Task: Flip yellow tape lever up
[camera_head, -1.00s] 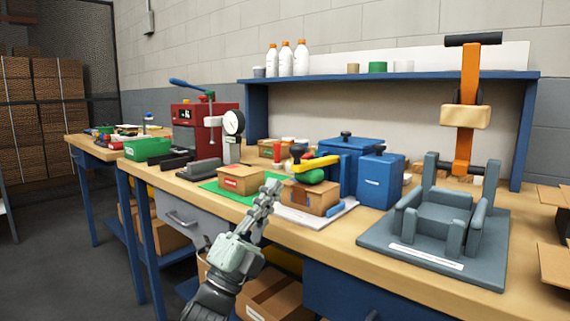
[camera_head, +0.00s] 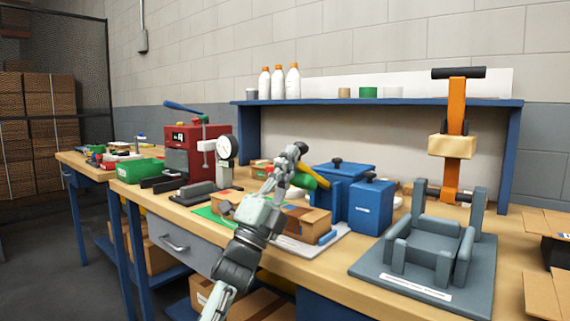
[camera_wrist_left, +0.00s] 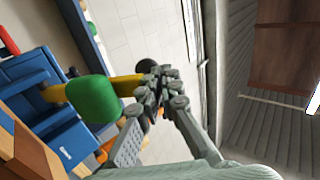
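The yellow tape lever (camera_head: 301,180), with a green roll (camera_head: 316,177) and a dark knob (camera_head: 301,148) at its end, tilts upward beside the blue unit. In the left wrist view the yellow bar (camera_wrist_left: 126,85) and green roll (camera_wrist_left: 93,98) run up to my fingers. My left gripper (camera_head: 287,160) is at the lever's free end, overlapping it in the picture. Its fingertips also show in the left wrist view (camera_wrist_left: 162,86), drawn together. The fingers partly hide the lever's end, and no grip around it is clear. My right gripper is not in view.
A cardboard box (camera_head: 308,222) sits below the lever. Blue lidded bins (camera_head: 371,206) stand to the right, and a grey fixture (camera_head: 430,250) is farther right. A red press (camera_head: 190,150) with a dial gauge (camera_head: 225,148) stands to the left.

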